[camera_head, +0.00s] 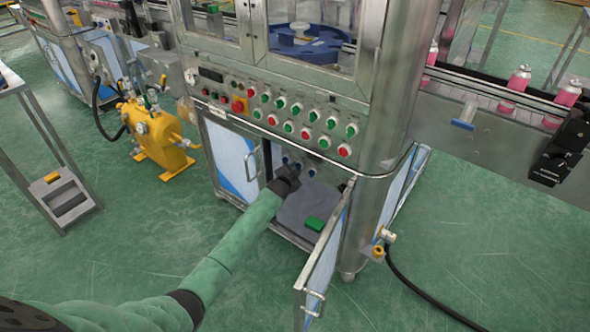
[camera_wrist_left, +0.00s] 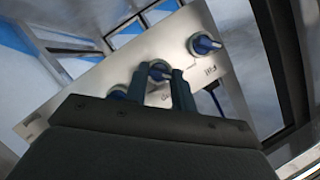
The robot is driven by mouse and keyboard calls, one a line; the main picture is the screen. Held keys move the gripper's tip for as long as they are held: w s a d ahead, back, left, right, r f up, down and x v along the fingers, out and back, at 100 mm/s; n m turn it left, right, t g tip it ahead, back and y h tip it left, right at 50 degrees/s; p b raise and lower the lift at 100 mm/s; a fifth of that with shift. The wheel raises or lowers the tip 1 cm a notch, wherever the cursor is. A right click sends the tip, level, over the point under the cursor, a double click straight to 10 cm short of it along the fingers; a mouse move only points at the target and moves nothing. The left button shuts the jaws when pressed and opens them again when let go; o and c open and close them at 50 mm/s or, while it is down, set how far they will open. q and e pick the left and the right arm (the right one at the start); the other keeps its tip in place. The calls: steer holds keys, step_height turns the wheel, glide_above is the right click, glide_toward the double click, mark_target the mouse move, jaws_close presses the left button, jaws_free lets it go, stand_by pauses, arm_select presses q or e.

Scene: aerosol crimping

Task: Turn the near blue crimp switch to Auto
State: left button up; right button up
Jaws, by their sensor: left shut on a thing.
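My left gripper (camera_head: 290,174) reaches into the open lower cabinet under the button panel. In the left wrist view its two fingers (camera_wrist_left: 160,82) are shut around a blue switch knob (camera_wrist_left: 158,69) on a tilted metal plate (camera_wrist_left: 222,75). Another blue switch (camera_wrist_left: 205,44) sits to the upper right on the plate, clear of the fingers. A third blue switch (camera_wrist_left: 118,92) lies to the left, partly behind the gripper. The plate's labels are too small and blurred for me to read the held knob's setting. A black part (camera_head: 565,148) at the right edge may be my right gripper; its jaws are unclear.
An open cabinet door (camera_head: 322,262) stands to the right of my left arm. A green block (camera_head: 315,224) lies on the grey cabinet floor. Red and green buttons (camera_head: 304,133) line the panel above. A yellow pump (camera_head: 155,135) stands left; a black hose (camera_head: 420,285) lies right.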

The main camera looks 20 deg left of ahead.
arm_select(q)
steer(key=shift+a+f, duration=0.1)
steer(key=o, duration=1)
steer(key=shift+s, duration=0.1)
steer(key=shift+v, duration=3.8)
